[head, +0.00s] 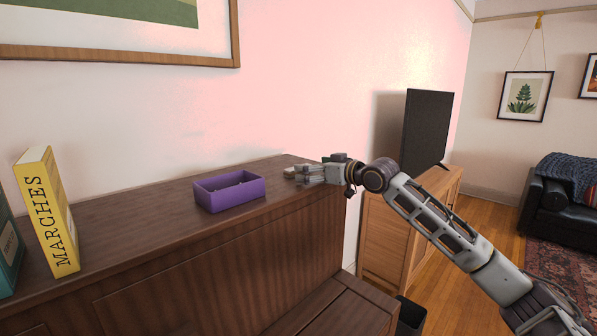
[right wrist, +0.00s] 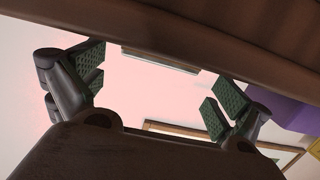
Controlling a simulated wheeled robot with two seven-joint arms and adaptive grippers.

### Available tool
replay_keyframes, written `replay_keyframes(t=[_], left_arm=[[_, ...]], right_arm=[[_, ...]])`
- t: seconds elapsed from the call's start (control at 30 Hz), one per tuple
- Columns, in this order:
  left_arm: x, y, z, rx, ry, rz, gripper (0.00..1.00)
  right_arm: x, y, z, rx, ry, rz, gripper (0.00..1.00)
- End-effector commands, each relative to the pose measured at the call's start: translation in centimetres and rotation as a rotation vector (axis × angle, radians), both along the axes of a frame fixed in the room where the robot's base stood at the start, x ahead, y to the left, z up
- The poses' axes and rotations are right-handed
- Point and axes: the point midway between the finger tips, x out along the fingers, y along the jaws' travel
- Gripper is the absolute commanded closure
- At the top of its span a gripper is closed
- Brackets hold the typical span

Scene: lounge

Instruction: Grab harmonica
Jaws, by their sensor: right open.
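My right gripper (head: 298,173) reaches in from the right, low over the right end of the dark wooden cabinet top (head: 130,217). In the right wrist view the right gripper (right wrist: 158,88) is open, its green-padded fingers wide apart with nothing clamped. A slim grey bar (right wrist: 160,60) shows between and beyond the fingers, against the wooden edge; it may be the harmonica, but I cannot tell for sure. In the head view the fingers cover that spot, and no harmonica is clearly seen. My left gripper is out of view.
A purple open box (head: 232,198) stands just left of the right gripper; it also shows in the right wrist view (right wrist: 283,108). A yellow book (head: 50,215) stands at the left. The wall is close behind. A black screen (head: 425,125) stands on a lower cabinet (head: 385,222).

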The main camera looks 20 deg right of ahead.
Motion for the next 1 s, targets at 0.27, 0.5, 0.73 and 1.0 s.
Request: replay_keyframes(t=[0.27,0.5,0.73,1.0], left_arm=[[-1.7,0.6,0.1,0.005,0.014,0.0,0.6],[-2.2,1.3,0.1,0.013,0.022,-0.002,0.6],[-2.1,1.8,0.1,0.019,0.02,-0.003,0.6],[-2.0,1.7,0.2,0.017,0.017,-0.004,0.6]], right_arm=[[2.2,0.9,-0.1,0.003,0.0,0.001,0.0],[3.4,1.3,-0.4,0.0,0.0,0.0,0.0],[3.5,1.4,-0.4,-0.001,0.0,0.0,0.0],[3.5,1.4,-0.4,0.0,0.0,0.0,0.0]])
